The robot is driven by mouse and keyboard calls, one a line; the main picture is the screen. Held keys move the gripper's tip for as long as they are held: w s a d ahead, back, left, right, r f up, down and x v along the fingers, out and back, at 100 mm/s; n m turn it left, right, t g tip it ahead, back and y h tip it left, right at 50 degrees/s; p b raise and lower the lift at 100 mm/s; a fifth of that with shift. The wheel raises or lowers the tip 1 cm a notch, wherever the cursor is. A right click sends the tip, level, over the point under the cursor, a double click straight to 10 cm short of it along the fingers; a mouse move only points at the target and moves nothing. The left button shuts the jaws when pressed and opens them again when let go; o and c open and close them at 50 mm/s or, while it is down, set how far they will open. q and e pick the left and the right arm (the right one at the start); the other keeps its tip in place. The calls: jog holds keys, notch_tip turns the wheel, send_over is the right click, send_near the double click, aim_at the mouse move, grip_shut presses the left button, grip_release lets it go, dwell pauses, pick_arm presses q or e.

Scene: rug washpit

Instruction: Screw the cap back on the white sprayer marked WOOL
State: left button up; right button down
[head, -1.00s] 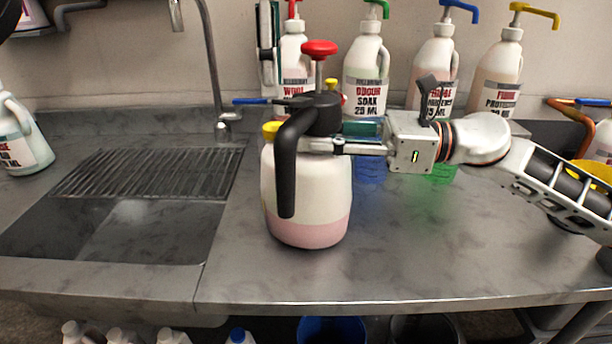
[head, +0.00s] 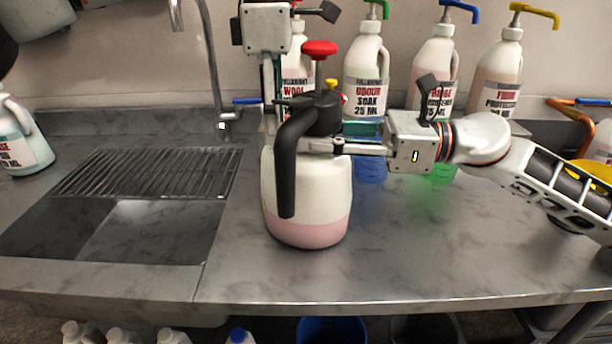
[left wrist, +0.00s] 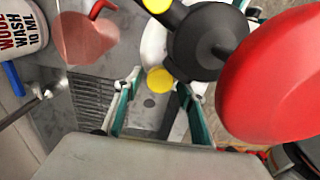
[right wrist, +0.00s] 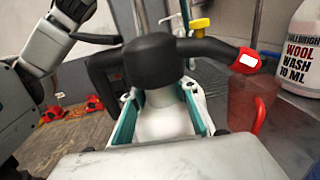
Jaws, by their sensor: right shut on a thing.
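The white sprayer (head: 307,195), pink in its lower part, stands upright on the counter. It has a black pump head, a black handle and a red knob; no WOOL marking shows on its visible side. My right gripper (head: 312,147) is shut around its white neck, which shows in the right wrist view (right wrist: 162,118), below the pump head. My left gripper (head: 270,138) points down at the sprayer's left shoulder. In the left wrist view its open fingers stand either side of the yellow cap (left wrist: 160,80). I cannot tell whether they touch it or how it seats.
Several pump bottles stand along the back wall, including WOOL (head: 298,65) and ODOUR SOAK (head: 365,70). A sink with a drain grid (head: 150,172) lies left. A translucent red jug (left wrist: 88,38) is near the sprayer. The front counter is clear.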

pick_arm(q)
jog(key=c, duration=0.9)
jog(key=shift+m, duration=0.8)
jog(key=shift+c, duration=0.2)
jog(key=o, duration=1.2)
jog(key=shift+r, duration=2.25)
jog(key=shift+r, duration=0.1)
jog(key=shift+c, duration=0.2)
jog(key=shift+r+n, duration=0.8)
jog(key=shift+r, duration=0.85)
